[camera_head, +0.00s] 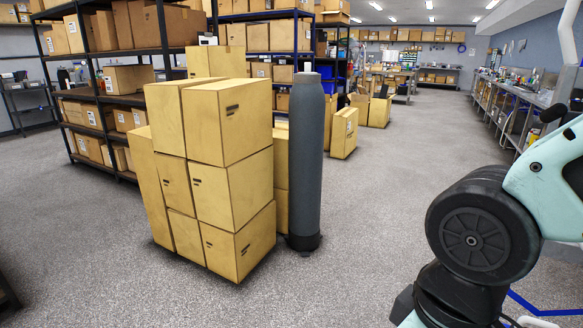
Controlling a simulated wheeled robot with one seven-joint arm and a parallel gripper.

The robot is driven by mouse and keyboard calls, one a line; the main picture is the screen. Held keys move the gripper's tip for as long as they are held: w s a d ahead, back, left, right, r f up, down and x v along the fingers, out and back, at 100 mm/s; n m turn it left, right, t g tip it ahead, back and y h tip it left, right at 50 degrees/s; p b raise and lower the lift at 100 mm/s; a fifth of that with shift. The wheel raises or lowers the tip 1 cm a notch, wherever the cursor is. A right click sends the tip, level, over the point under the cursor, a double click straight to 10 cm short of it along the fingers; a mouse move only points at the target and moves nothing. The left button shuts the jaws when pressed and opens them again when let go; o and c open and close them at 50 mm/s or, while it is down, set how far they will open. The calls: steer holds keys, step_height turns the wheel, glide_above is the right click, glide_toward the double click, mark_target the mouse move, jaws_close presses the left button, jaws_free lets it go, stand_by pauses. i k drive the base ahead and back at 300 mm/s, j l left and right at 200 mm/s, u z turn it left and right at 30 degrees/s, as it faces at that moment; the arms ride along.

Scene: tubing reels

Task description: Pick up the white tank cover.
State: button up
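A tall grey cylindrical tank (305,155) stands upright on the floor near the middle, with a dark base. My gripper is not in view. Only part of my arm shows, at the right edge.
Stacked cardboard boxes (235,190) stand left of the tank. Black shelving (165,60) with boxes lies behind at left. More boxes (344,133) stand on the floor behind. A long workbench (505,100) runs along the right wall. The floor between the tank and workbench is open.

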mark_target(307, 64)
steer(key=i, duration=2.55)
steer(key=i+l+u, duration=0.1)
steer(key=i, duration=1.15)
